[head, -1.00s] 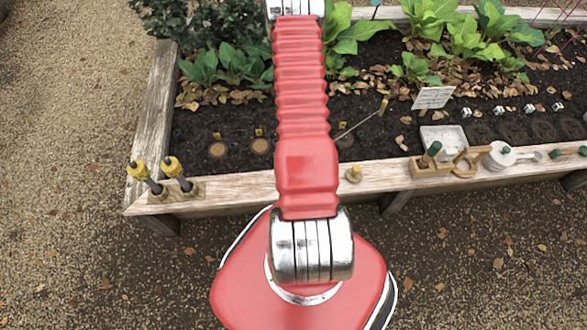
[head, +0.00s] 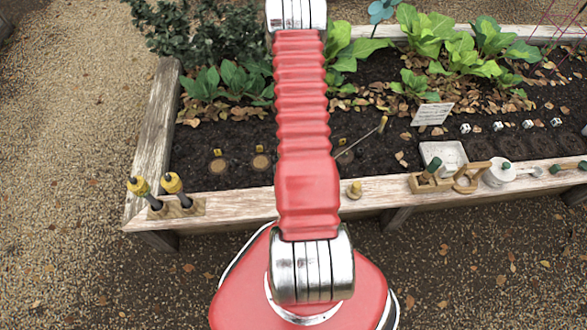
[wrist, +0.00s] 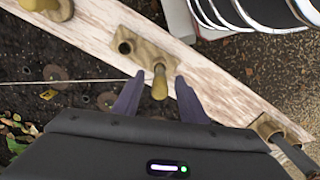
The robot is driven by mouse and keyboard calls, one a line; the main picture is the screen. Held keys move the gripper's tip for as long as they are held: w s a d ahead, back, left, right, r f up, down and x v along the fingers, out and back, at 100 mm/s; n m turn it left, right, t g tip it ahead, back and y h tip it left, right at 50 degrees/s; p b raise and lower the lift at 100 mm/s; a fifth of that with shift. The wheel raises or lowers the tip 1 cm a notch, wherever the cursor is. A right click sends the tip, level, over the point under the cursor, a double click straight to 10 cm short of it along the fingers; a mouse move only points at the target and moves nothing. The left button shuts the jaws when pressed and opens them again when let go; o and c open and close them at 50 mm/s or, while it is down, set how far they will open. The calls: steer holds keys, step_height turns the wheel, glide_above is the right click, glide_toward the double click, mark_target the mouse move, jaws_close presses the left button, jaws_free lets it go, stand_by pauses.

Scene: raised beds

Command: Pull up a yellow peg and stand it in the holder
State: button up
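In the wrist view my gripper (wrist: 159,79) is open, with a dark finger on each side of a yellowish peg (wrist: 159,88). The peg appears to stand in a small wooden holder (wrist: 147,50) on the bed's plank, with gaps between it and both fingers. The holder has an empty dark hole beside the peg. In the head view my arm hides this holder and the gripper. Small yellow pegs show in the soil by round discs, one at the left (head: 217,152) and another beside it (head: 258,149).
Two yellow-topped tools (head: 157,185) stand in a block at the plank's left end. A wooden knob (head: 354,189) sits on the plank (head: 240,205). Further right are a wooden rack (head: 425,184), a white tray (head: 458,153) and a white pot (head: 498,173). A thin stick lies over the soil.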

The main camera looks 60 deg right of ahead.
steer(key=shift+r, duration=5.65)
steer(key=w+a+r+n+t, duration=0.1)
steer(key=a+r+t, duration=0.1)
steer(key=a+r, duration=0.8)
steer(key=w+a+r+n+t, duration=0.1)
steer(key=a+r+n, duration=0.1)
steer(key=a+r, duration=0.8)
steer(key=w+a+r+n+t, duration=0.1)
steer(key=a+r, duration=0.9)
steer(key=r, duration=1.2)
steer(key=shift+a+n+t, duration=0.25)
steer(key=shift+n+t, duration=0.35)
steer(key=shift+t, duration=0.2)
steer(key=shift+o, duration=0.5)
